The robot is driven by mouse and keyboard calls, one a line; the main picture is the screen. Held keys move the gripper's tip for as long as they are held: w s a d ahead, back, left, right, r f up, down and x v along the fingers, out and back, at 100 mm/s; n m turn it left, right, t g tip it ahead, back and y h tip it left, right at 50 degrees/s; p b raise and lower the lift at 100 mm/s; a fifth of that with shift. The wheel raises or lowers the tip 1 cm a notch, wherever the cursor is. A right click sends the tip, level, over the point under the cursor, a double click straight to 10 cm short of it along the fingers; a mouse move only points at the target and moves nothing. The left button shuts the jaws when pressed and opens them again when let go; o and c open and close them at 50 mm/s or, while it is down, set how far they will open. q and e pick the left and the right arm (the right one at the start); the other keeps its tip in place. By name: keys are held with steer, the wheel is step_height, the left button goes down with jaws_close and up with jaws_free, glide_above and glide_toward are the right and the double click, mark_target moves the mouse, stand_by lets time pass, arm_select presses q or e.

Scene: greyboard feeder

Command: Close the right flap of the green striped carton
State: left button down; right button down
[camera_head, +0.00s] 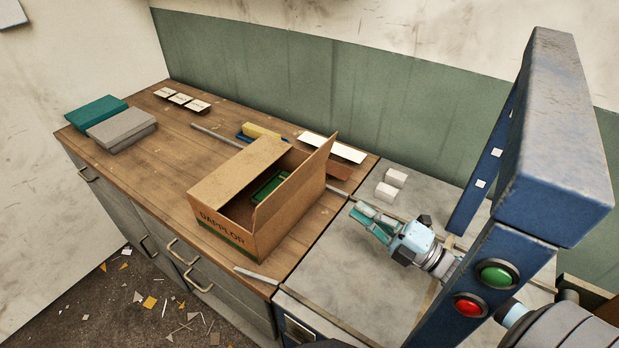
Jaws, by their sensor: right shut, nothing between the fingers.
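The carton (222,230) is brown cardboard with dark lettering and a green stripe along its lower front edge. It stands on the wooden worktop. Its left flap (236,167) lies folded inward over the left part of the opening. Its right flap (293,183) stands up steeply along the right side. A green item (268,186) shows inside between the flaps. My right gripper (361,223) is shut and empty, to the right of the carton and apart from it, over the grey surface. My left gripper is not in view.
A blue machine frame (562,140) with green and red buttons rises at the right. Two small white blocks (387,191) lie on the grey surface (345,275). Teal and grey boxes (122,127) sit at the worktop's far left. The worktop (165,150) left of the carton is clear.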

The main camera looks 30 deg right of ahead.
glide_toward(302, 169)
steer(key=p+x, duration=0.1)
steer(key=x, duration=0.5)
steer(key=shift+w+r, duration=0.1)
steer(key=shift+w, duration=0.1)
steer(key=shift+w+a, duration=0.2)
steer(key=shift+w, duration=0.1)
